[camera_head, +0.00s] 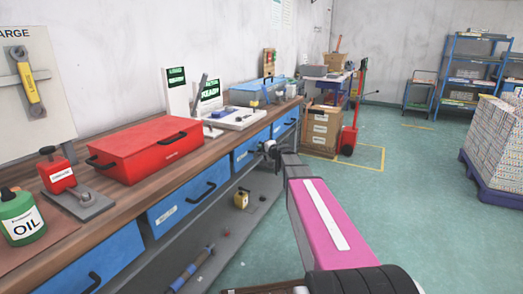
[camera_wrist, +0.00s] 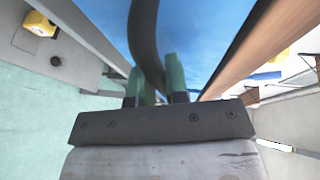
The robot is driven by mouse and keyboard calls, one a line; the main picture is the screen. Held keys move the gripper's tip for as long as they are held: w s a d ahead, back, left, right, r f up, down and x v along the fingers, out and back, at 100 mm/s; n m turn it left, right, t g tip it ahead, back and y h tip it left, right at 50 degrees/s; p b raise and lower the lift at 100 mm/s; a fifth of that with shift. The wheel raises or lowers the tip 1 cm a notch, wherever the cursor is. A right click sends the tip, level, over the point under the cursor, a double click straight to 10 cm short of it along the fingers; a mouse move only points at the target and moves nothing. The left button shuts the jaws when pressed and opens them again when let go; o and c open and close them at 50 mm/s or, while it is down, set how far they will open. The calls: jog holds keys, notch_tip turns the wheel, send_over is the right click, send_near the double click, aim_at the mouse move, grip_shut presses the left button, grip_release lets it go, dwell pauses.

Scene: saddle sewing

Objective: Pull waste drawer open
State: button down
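A row of blue drawers runs under the workbench top. My gripper (camera_head: 268,148) is at the front of a blue drawer (camera_head: 243,153) midway along the bench in the head view. In the wrist view the blue drawer front (camera_wrist: 205,35) fills the upper middle, with a dark curved handle (camera_wrist: 144,38) on it. My gripper's two green fingers (camera_wrist: 153,82) are close together on either side of the handle and look shut on it. The drawer looks closed, flush with its neighbours. Its label is too small to read and partly hidden by my gripper.
Other blue drawers (camera_head: 186,195) flank it. A red toolbox (camera_head: 150,148), a green oil can (camera_head: 20,218) and a red-topped tool stand on the wooden bench. A lower shelf holds a yellow item (camera_head: 241,198).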

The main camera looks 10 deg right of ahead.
jog(key=s+d, duration=0.8)
jog(key=d, duration=0.3)
jog(key=s+d, duration=0.8)
jog(key=d, duration=0.3)
jog(key=c, duration=1.1)
grip_release()
jog(key=shift+c, duration=0.2)
jog(key=v, duration=1)
jog(key=shift+s+d, duration=0.25)
jog(key=shift+s, duration=0.05)
jog(key=shift+r, duration=0.1)
